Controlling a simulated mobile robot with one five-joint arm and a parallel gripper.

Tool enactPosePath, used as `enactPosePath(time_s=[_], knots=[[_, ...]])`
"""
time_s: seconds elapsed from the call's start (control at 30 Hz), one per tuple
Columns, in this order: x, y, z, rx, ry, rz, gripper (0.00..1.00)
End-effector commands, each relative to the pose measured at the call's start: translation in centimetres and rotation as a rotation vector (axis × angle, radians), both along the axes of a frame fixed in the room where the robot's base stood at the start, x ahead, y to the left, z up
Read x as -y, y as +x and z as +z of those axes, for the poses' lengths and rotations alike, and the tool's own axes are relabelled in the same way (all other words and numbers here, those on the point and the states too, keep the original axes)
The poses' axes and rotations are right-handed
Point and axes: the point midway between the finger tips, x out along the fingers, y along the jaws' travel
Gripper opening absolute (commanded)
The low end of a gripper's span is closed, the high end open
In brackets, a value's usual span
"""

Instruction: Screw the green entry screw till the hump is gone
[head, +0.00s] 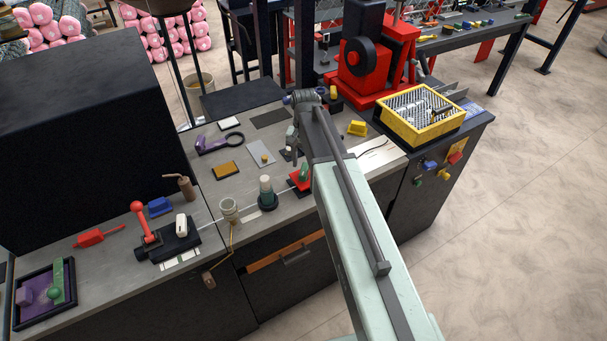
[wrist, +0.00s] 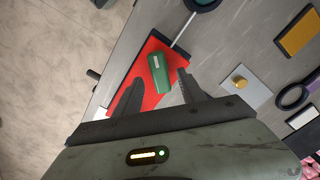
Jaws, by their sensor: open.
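The green entry screw (wrist: 159,73) shows in the wrist view as a rounded green handle with a pale stripe, over a red block (wrist: 150,58). In the head view the green screw (head: 304,172) and the red block (head: 299,183) sit near the bench's front edge, partly behind my arm. My gripper (wrist: 160,82) is open, its dark fingers on either side of the green handle's near end; I cannot tell whether they touch it. In the head view my gripper (head: 292,147) points down beside the block. I cannot make out a hump.
A pale strip (wrist: 184,30) runs from the red block to a dark green round piece (wrist: 203,3). A grey plate with a brass knob (wrist: 240,83) and a magnifier (wrist: 292,96) lie to the right. A yellow tray (head: 384,107) stands on the right bench end.

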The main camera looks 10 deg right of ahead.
Motion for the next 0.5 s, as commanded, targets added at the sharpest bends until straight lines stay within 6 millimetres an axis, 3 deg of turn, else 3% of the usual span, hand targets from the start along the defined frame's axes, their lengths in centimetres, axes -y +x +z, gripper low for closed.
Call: enactPosePath(time_s=[0.03,0.13,0.47,0.5], knots=[[0.0,0.0,-1.9,0.000,0.000,0.000,0.47],[0.0,0.0,-3.2,0.000,0.000,0.001,0.47],[-0.1,0.0,-3.3,0.000,0.000,0.002,0.47],[-0.1,0.0,-3.2,0.000,0.000,0.002,0.36]])
